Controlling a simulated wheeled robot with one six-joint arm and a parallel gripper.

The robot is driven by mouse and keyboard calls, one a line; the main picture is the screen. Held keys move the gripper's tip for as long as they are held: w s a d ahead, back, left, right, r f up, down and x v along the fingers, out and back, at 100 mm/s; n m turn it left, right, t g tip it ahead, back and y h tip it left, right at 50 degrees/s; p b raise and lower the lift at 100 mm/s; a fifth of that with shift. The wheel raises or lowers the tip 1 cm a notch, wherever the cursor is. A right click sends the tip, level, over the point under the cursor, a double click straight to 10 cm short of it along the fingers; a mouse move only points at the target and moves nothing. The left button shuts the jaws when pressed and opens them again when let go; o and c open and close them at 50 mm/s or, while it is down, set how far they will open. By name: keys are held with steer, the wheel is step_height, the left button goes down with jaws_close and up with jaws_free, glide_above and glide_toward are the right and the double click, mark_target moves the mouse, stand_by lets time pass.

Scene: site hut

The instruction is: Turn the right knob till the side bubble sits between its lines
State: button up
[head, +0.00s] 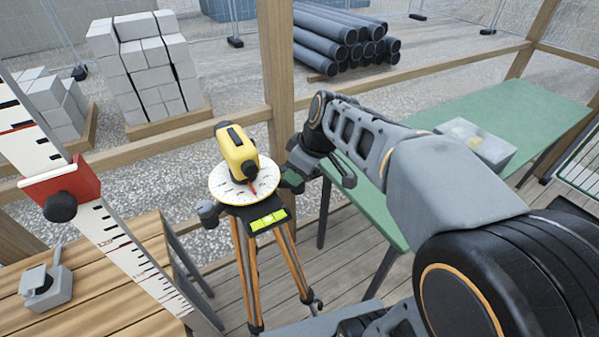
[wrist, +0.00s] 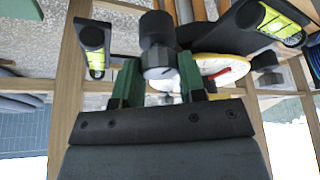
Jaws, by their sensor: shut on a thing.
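A yellow levelling instrument (head: 237,150) sits on a white round dial (head: 230,192) on a wooden-legged tripod (head: 250,265). A yellow-green bubble vial (head: 268,220) shows at its front in the head view. In the wrist view, one vial (wrist: 96,62) shows at left and another (wrist: 278,24) at upper right; I cannot read where their bubbles sit. My gripper (wrist: 160,80) is shut on the dark right knob (wrist: 158,55), with a green finger at each side. In the head view my arm hides that knob. The left knob (head: 209,211) stands free.
A graduated staff with a red clamp (head: 72,190) leans across the left, above a wooden bench (head: 95,275). A green table (head: 480,125) with a grey box stands at right, beneath my arm. A wooden post (head: 277,70) rises close behind the instrument.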

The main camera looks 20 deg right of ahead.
steer(key=m+t+h+b, duration=0.1)
steer(key=m, duration=0.3)
steer(key=shift+a+m, duration=0.1)
steer(key=shift+m, duration=0.2)
steer(key=m+h, duration=0.1)
steer(key=m, duration=0.1)
steer(key=m+h+b, duration=0.1)
steer(key=m, duration=0.1)
steer(key=shift+a+m+t, duration=0.1)
steer(key=shift+m+t, duration=0.2)
steer(key=m+h+b, duration=0.1)
steer(key=m+h, duration=0.1)
steer(key=m, duration=0.2)
steer(key=shift+f+m+b, duration=0.1)
steer(key=shift+m+b, duration=0.2)
steer(key=m+g+h+b, duration=0.1)
steer(key=m, duration=0.3)
steer(key=shift+m, duration=0.3)
steer(key=shift+m+g, duration=0.3)
steer(key=o, duration=0.9)
steer(key=shift+a, duration=0.1)
